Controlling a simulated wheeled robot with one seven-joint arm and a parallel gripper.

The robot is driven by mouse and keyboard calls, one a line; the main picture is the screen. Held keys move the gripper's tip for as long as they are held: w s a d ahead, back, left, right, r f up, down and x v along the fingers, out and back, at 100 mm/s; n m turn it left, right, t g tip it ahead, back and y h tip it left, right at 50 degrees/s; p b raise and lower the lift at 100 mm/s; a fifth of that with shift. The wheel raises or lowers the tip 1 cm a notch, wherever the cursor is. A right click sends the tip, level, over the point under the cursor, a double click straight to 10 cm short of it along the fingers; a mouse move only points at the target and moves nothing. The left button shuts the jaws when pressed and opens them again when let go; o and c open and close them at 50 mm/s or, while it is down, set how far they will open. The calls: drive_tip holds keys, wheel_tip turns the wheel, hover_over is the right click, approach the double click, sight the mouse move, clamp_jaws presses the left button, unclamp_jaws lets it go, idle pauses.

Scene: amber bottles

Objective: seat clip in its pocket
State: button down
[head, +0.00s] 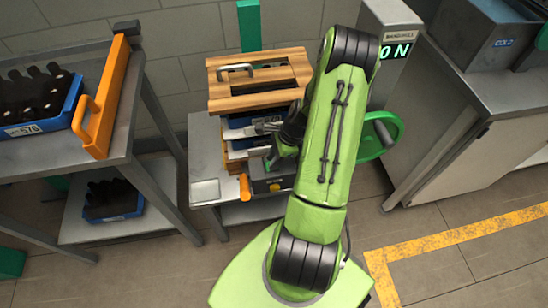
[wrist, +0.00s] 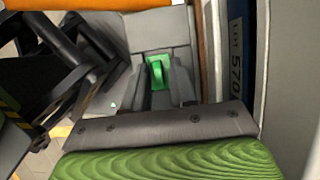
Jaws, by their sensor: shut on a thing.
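The clip (wrist: 157,70) is a small bright green piece, seen in the wrist view between the dark fingers of my gripper (wrist: 162,86). My gripper is shut on it, close in front of a grey block (wrist: 158,30). I cannot tell whether the clip touches the block. No pocket can be made out clearly. In the head view my gripper (head: 272,160) is low at the front of the stack on the grey stand, partly hidden by my green arm. The clip cannot be made out there.
A wooden frame with a handle (head: 258,82) tops the stack. A blue panel marked 570 (wrist: 236,60) stands close at the right in the wrist view. An orange handle (head: 245,187) sticks out in front. A bench with a blue bottle crate (head: 45,122) is at left; a green handwheel (head: 388,130) is at right.

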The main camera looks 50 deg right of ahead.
drive_tip(key=shift+f+b, duration=0.35)
drive_tip(key=shift+f, duration=0.25)
drive_tip(key=c, duration=0.8)
unclamp_jaws()
drive_tip(key=shift+r, duration=0.1)
drive_tip(key=p+v, duration=0.3)
drive_tip(key=v, duration=0.9)
drive_tip(key=shift+p, duration=0.4)
drive_tip(key=shift+w, duration=0.1)
